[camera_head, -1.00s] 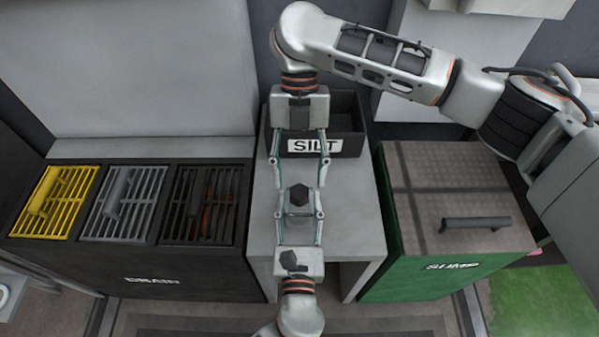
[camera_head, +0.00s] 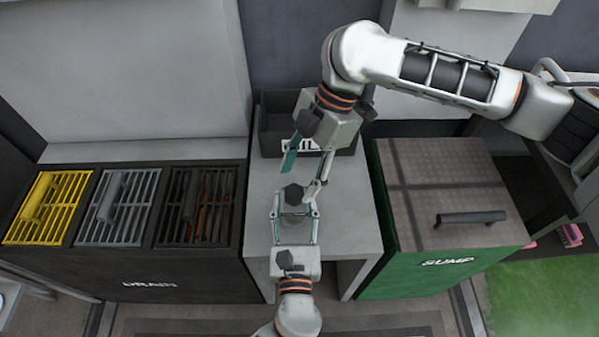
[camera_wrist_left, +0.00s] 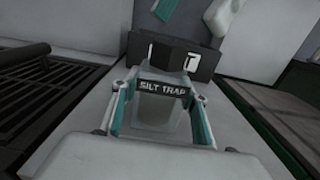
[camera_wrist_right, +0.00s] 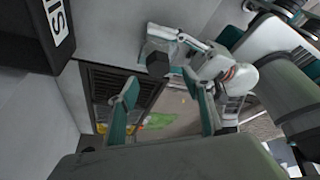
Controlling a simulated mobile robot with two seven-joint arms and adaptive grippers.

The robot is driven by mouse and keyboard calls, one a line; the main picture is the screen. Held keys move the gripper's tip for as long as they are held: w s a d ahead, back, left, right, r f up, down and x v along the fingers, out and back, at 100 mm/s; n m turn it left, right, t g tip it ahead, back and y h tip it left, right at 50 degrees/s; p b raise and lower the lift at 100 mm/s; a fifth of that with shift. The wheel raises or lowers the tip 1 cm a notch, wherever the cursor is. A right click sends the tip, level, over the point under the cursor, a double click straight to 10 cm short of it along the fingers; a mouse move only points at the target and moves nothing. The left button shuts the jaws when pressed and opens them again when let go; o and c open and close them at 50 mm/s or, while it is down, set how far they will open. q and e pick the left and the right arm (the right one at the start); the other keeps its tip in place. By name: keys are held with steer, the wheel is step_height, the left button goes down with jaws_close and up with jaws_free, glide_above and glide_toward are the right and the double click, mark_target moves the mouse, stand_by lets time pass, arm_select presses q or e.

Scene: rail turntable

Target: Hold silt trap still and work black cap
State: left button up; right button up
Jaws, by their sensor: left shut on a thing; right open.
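The silt trap (camera_head: 293,212) stands on the grey bench, with its name label (camera_wrist_left: 163,88) facing my left wrist camera. Its black cap (camera_head: 293,194) is on top; it also shows in the right wrist view (camera_wrist_right: 157,63). My left gripper (camera_head: 294,217) is shut on the silt trap, one finger along each side. My right gripper (camera_head: 303,172) is open and tilted, above and behind the cap. In the right wrist view its fingers (camera_wrist_right: 165,100) are spread with nothing between them, and the cap lies beyond them.
A dark SILT bin (camera_head: 270,140) stands behind, partly hidden by my right arm. The DRAIN unit (camera_head: 150,270) with yellow, grey and dark grates is at left. The green SUMP box (camera_head: 440,270) with a handled lid is at right. The bench front right (camera_head: 350,225) is bare.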

mark_target(299, 191)
steer(key=m, duration=0.2)
steer(key=m+t, duration=0.1)
steer(key=m, duration=0.1)
steer(key=m+t, duration=0.1)
steer(key=m, duration=0.1)
steer(key=shift+s+d+y, duration=0.1)
steer(key=shift+s+y, duration=0.2)
steer(key=shift+s, duration=0.05)
steer(key=shift+s+m+t, duration=0.2)
steer(key=shift+m+t, duration=0.5)
steer(key=shift+m, duration=0.9)
steer(key=shift+s+m+t, duration=0.15)
steer(key=shift+m+t, duration=0.55)
steer(key=shift+m, duration=0.9)
steer(key=shift+f, duration=2)
steer(key=shift+c, duration=0.4)
steer(key=c, duration=1.2)
steer(key=shift+w+n+g, duration=0.2)
steer(key=shift+n+g, duration=0.25)
steer(key=shift+n, duration=0.65)
steer(key=shift+w+n+g, duration=0.15)
steer(key=shift+n+g, duration=0.3)
steer(key=shift+n, duration=0.65)
steer(key=shift+c, duration=0.7)
steer(key=shift+n+g, duration=0.3)
steer(key=shift+n, duration=0.5)
